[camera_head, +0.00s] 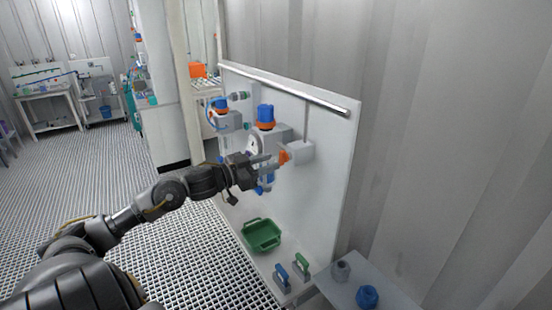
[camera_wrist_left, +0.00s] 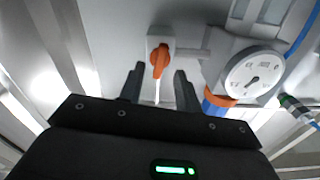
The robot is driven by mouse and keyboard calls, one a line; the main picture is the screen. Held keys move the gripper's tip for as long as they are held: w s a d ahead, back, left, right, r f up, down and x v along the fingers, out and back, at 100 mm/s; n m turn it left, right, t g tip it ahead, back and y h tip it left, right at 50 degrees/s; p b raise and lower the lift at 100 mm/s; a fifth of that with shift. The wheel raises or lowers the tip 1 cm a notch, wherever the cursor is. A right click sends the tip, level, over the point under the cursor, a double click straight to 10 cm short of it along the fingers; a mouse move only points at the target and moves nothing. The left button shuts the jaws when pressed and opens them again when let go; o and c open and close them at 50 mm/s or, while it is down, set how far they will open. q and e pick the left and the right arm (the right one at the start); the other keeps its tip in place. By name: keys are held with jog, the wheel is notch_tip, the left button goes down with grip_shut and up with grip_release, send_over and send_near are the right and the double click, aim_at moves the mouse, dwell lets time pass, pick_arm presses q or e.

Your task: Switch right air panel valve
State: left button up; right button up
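The orange valve handle (camera_head: 284,157) sits on a white block (camera_head: 300,152) at the right side of the upright white panel (camera_head: 325,190). In the left wrist view the orange handle (camera_wrist_left: 160,60) points down towards my gripper. My left gripper (camera_head: 275,163) is at the handle in the head view. In the left wrist view its two fingers (camera_wrist_left: 159,82) are apart, one on each side of the handle's lower end. I cannot tell whether they touch it. My right gripper is in neither view.
A round gauge (camera_wrist_left: 253,75) and a regulator with a blue knob (camera_head: 265,112) are beside the valve. A second regulator (camera_head: 222,115) is farther left. A green tray (camera_head: 262,235) and blue and green handled tools (camera_head: 282,277) lie below. A small shelf (camera_head: 350,285) holds spools.

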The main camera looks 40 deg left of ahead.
aim_at(283, 158)
pick_arm(q)
jog(key=x, duration=0.3)
jog(key=shift+w+p, duration=0.15)
jog(key=shift+p, duration=0.25)
jog(key=shift+c, duration=0.4)
jog(key=c, duration=0.5)
